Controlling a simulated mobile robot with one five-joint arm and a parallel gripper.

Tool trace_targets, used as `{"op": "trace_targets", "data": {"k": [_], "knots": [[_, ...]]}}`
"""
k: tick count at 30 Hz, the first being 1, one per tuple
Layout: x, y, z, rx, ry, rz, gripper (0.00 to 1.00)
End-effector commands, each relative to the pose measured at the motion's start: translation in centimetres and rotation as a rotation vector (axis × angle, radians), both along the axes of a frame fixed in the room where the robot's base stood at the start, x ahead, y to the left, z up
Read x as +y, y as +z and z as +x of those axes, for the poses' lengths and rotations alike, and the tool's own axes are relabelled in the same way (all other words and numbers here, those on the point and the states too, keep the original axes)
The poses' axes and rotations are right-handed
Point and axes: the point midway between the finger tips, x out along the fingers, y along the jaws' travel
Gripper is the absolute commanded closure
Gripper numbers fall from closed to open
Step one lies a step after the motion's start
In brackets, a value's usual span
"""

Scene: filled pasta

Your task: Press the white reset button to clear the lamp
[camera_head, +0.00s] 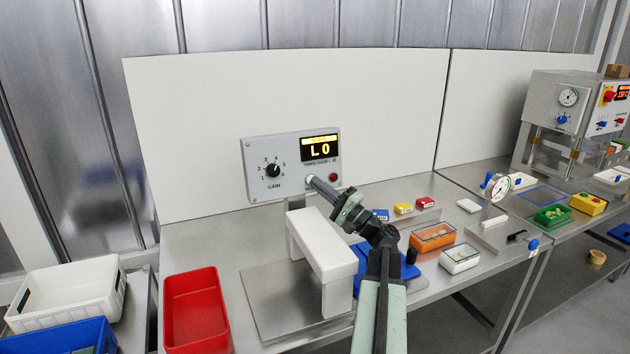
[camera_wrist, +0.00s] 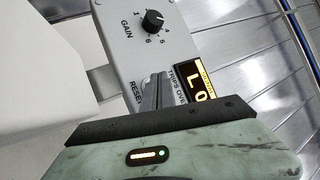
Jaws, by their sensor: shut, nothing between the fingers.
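The grey control box (camera_head: 262,157) stands on a post, with a black GAIN knob (camera_head: 272,170) and a display (camera_head: 320,148) reading "LO" in yellow. A small dark red lamp (camera_head: 333,177) sits at its lower right; I cannot tell whether it is lit. My gripper (camera_head: 314,182) is shut and empty, its tips at the lower middle of the box face. In the wrist view my gripper (camera_wrist: 155,92) points at the face beside the RESET label (camera_wrist: 136,92). The tips cover the reset button's place, so I cannot tell whether they touch it.
A white bridge-shaped block (camera_head: 322,246) stands in front of the box, left of my arm. A red bin (camera_head: 195,310) is at the left. Small boxes, an orange tray (camera_head: 433,237) and a dial gauge (camera_head: 501,188) lie to the right.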

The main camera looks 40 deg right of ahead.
Motion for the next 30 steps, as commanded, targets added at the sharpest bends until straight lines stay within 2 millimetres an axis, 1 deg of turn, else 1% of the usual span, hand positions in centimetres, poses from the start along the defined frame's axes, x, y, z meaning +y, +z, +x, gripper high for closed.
{"op": "trace_targets", "data": {"k": [3, 14, 17, 27, 30], "knots": [[0.3, 0.1, -0.6, 0.000, 0.000, 0.000, 1.00], [0.4, 0.2, -0.8, 0.000, 0.001, 0.000, 1.00], [0.6, 0.3, -1.4, 0.000, 0.001, 0.000, 1.00], [1.9, 0.9, -4.5, 0.000, 0.000, 0.000, 1.00], [2.2, 1.0, -5.2, 0.000, 0.000, 0.000, 1.00]]}}
